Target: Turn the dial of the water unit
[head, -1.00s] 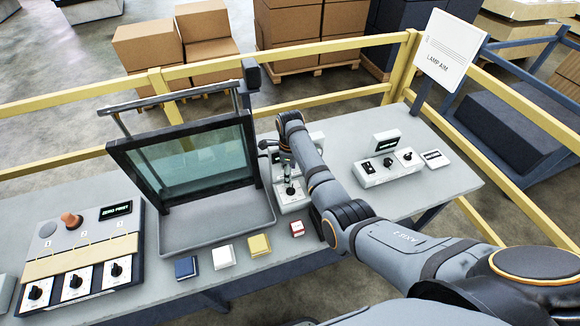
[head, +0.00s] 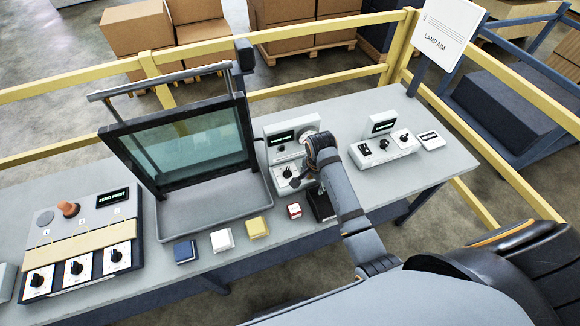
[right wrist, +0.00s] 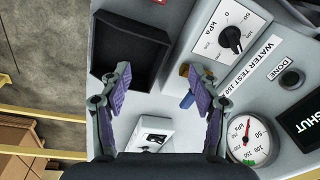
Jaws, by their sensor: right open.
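The water unit (head: 271,131) is a light grey box with a display, a round gauge and a black dial (head: 287,172). In the right wrist view the dial (right wrist: 230,38) sits on a white kPa scale at upper right, beside the label "WATER TEST 150". Its pointer is near the 100–150 side, hard to read exactly. My right gripper (head: 300,183) is at the unit's lower right, close to the dial. In the wrist view the gripper (right wrist: 160,72) is open and empty, with the dial outside its fingers. My left gripper is out of view.
A brass tap with a blue lever (right wrist: 188,101) is beside one finger. A black tray (right wrist: 130,45) lies near the other. A round gauge (right wrist: 248,137) and "SHUT" display (right wrist: 306,118) are nearby. A framed glass pane (head: 185,145) stands left; a control box (head: 385,151) stands right.

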